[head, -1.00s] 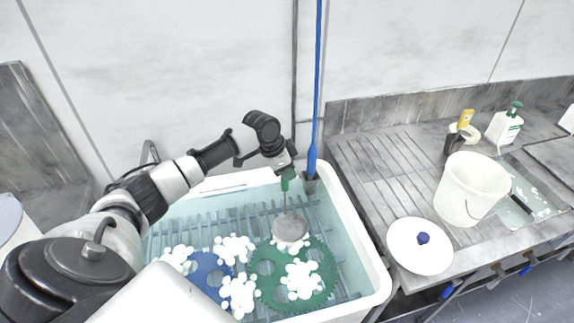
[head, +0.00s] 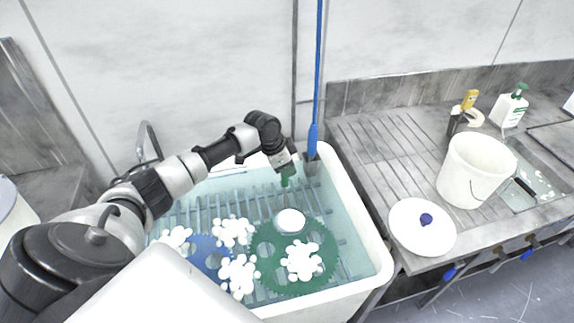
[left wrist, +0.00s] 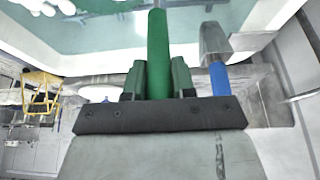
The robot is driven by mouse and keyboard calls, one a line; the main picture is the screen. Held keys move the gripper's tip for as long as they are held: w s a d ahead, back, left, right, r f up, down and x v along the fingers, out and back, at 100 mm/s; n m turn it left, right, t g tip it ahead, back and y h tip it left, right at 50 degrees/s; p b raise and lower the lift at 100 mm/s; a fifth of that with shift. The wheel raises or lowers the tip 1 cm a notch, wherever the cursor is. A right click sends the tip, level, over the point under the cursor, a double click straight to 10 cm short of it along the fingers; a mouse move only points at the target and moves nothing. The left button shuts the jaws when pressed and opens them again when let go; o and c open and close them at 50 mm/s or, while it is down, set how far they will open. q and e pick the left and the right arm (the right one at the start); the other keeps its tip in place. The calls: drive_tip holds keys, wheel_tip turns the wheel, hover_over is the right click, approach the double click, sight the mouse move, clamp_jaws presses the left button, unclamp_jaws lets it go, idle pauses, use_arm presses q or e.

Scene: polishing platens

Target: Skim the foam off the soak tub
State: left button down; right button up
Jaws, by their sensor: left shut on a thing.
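The white soak tub (head: 377,262) holds pale water over a slatted rack. A green toothed disc (head: 268,278) and a blue one (head: 208,246) lie in it. Several white foam clumps float above them, including one over the green disc (head: 302,261) and one left of it (head: 233,232). My left gripper (head: 286,172) is shut on the green handle of a skimmer, which also shows between the fingers in the left wrist view (left wrist: 158,55). A round white head (head: 291,220) shows below the handle, over the green disc; its stem is hard to make out. My right gripper is not seen.
A blue-handled pole (head: 313,135) stands at the tub's back right corner, close to my left gripper. On the counter right of the tub are a white bucket (head: 470,172), a round white lid with a blue knob (head: 421,235) and a spray bottle (head: 509,106).

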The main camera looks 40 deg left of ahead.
use_arm(q)
drive_tip(key=shift+s+d+r+p, duration=0.2)
drive_tip(key=shift+d+p, duration=0.05)
drive_tip(key=shift+p, duration=0.1)
drive_tip(key=s+d+p, duration=0.8)
drive_tip(key=d+p, duration=0.2)
drive_tip(key=shift+s+f, duration=0.15)
drive_tip(key=shift+s, duration=0.2)
drive_tip(key=shift+p, duration=0.3)
drive_tip(key=s+a+p, duration=0.1)
drive_tip(key=s+a, duration=1)
drive_tip(key=s, duration=0.2)
drive_tip(key=shift+s+a, duration=0.3)
idle(0.4)
